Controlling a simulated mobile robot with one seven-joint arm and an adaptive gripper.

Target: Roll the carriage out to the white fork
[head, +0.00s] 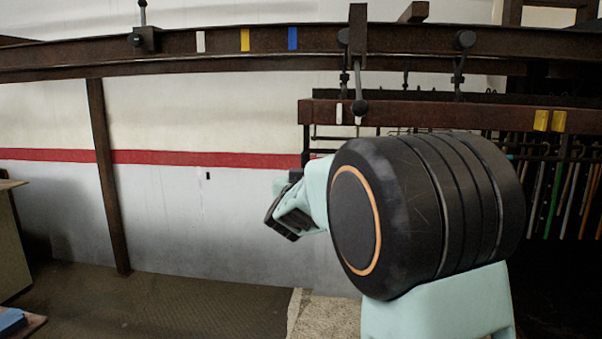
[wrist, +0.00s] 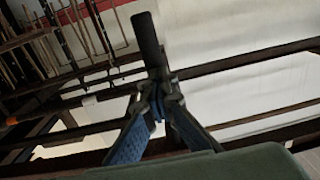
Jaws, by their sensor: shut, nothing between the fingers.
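The carriage hangs under the brown overhead rail (head: 100,58) on two dark wheels, one at the middle and one further right. Its lower dark beam (head: 440,113) bears a white mark (head: 339,113) near its left end and yellow marks at its right. I cannot make out a fork shape there. My gripper (head: 282,219) is shut and empty, below and left of the beam; its fingers also show in the wrist view (wrist: 149,48).
A dark clamp with an upright handle (head: 143,38) sits on the rail at far left. A brown post (head: 107,180) stands below the rail. Many rods (head: 560,195) hang behind on the right. My arm hides part of the beam's underside. The floor at left is mostly clear.

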